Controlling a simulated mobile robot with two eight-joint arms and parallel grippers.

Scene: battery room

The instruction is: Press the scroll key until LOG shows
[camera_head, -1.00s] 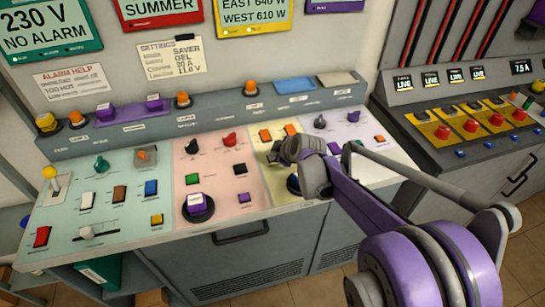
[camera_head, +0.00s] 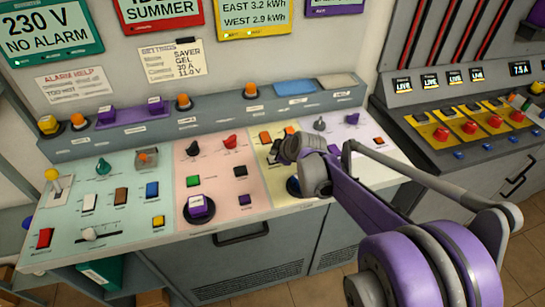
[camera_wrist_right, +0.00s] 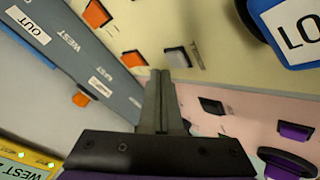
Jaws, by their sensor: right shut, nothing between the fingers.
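My right gripper (camera_head: 282,151) is shut and empty over the pale yellow panel (camera_head: 277,182). In the right wrist view its closed fingertips (camera_wrist_right: 160,73) are close to a small grey key (camera_wrist_right: 178,57); I cannot tell if they touch it. Two orange keys (camera_wrist_right: 97,14) (camera_wrist_right: 134,58) lie beside the grey one. The yellow-green display (camera_head: 253,14) above reads EAST 3.2 kWh and WEST 2.9 kWh. Its edge also shows in the right wrist view (camera_wrist_right: 22,163). The key's printed label is too small to read. My left gripper is not in view.
A blue-framed plate (camera_wrist_right: 298,30) starting "LO" is cut off at the wrist view's corner. A purple knob (camera_head: 198,207) and several switches stand on the pink panel (camera_head: 224,168). A grey ledge (camera_head: 215,123) with orange and purple buttons runs behind. Red buttons (camera_head: 469,127) line the right console.

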